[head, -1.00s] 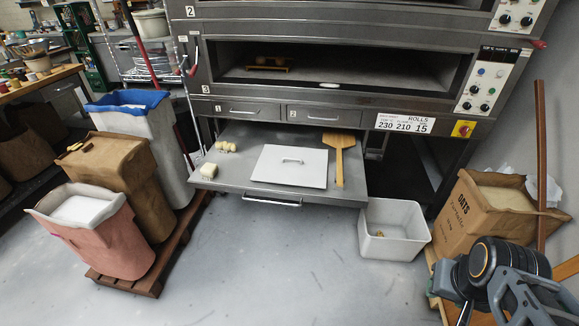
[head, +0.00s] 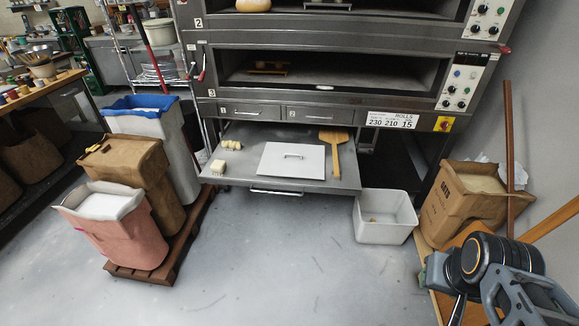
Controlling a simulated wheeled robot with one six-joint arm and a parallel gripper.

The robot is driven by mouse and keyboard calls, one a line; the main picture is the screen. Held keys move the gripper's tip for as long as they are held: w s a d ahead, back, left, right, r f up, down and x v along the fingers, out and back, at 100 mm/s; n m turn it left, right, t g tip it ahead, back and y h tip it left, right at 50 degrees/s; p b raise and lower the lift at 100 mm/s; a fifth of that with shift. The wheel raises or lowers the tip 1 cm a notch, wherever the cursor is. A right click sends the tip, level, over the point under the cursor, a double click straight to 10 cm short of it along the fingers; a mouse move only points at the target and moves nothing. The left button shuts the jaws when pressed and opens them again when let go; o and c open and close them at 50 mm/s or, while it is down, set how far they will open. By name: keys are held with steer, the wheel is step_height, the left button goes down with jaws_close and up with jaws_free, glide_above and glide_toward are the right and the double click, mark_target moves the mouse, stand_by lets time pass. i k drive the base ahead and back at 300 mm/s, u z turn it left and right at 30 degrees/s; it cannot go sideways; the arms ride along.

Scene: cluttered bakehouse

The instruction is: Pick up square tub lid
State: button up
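The square tub lid (head: 290,168) is a flat, light grey-white square with a small raised handle on top. It lies flat on the pulled-out metal shelf (head: 235,178) below the oven, near the shelf's front edge. A wooden paddle (head: 335,150) lies just right of it. My arm is folded at the lower right, well away from the lid. My gripper's fingers cannot be made out in the head view.
A white square tub (head: 384,222) stands on the floor right of the shelf. Sacks (head: 112,235) stand on a pallet at left, an oats sack (head: 462,202) at right. Floor in front is clear.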

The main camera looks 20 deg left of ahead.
mark_target(287, 160)
steer(key=u, duration=1.45)
steer(key=i, duration=1.05)
steer(key=u, duration=0.4)
steer(key=i, duration=1.2)
steer(key=z, duration=0.7)
steer(key=i, duration=0.65)
steer(key=z, duration=0.4)
